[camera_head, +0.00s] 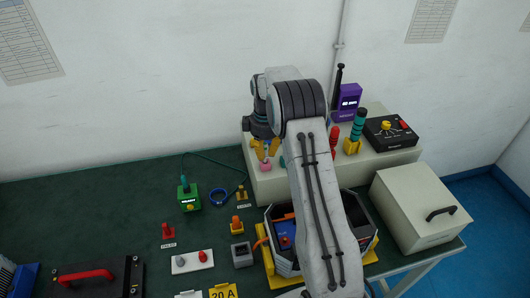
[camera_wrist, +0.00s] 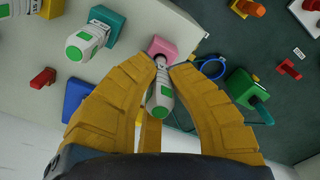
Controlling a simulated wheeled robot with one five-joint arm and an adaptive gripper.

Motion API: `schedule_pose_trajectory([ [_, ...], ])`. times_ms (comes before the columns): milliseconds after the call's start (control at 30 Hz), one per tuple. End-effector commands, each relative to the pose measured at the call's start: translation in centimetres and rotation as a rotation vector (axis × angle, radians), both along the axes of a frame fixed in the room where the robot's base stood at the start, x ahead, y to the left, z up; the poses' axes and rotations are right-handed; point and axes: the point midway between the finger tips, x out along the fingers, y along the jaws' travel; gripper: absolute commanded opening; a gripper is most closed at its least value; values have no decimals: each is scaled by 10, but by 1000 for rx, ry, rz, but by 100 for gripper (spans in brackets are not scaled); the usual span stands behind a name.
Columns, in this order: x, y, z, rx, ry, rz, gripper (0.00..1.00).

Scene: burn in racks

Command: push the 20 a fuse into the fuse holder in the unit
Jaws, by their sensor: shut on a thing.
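My gripper (camera_wrist: 168,68) has yellow fingers and is shut on a white fuse with a green end (camera_wrist: 160,97). The fuse's far end is at the pink block (camera_wrist: 163,46) on the pale raised platform; I cannot tell whether it is seated in it or just above. In the head view my gripper (camera_head: 265,148) is over the same pink block (camera_head: 265,166). The fuse's rating is unreadable. An open dark-walled unit (camera_head: 268,228) stands at the front of the bench, partly hidden by my arm. A fuse holder inside it cannot be made out.
A similar white and green fuse (camera_wrist: 88,42) stands in a teal block (camera_wrist: 108,24) nearby. A beige lidded box (camera_head: 415,208) stands at right. A green device (camera_head: 188,196) and blue ring (camera_head: 219,196) lie left.

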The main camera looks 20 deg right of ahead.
Motion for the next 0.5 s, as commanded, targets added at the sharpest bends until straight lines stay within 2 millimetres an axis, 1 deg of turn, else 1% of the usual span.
schedule_pose_trajectory([
  [33, 0, 0, 4, 0, -1, 0, 0],
  [500, 0, 0, 20, 0, -1, 0, 0],
])
